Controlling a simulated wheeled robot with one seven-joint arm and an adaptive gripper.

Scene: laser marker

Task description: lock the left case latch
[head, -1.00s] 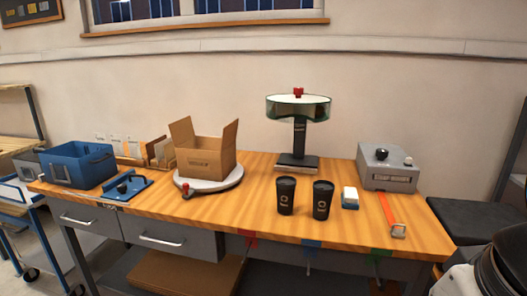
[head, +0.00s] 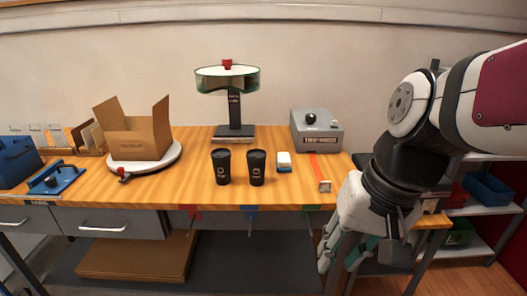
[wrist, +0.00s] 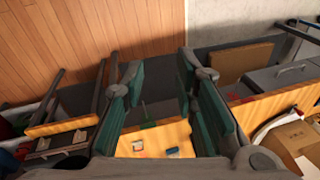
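My gripper (head: 345,262) hangs low off the right front corner of the workbench, pointing down. In the wrist view its teal-padded fingers (wrist: 160,95) stand wide apart with nothing between them. I cannot make out a case latch in either view. A grey box (head: 318,133) with a dark label and a black knob stands at the back right of the bench; whether it carries latches is too small to tell. A blue open-topped box (head: 14,160) is cut off at the left edge.
The wooden bench (head: 200,190) carries a cardboard box (head: 138,140) on a white turntable, two black cups (head: 221,166) (head: 256,168), a green-rimmed stand (head: 228,80), a blue fixture (head: 55,180) and an orange strap (head: 320,168). A shelf (head: 480,215) stands right.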

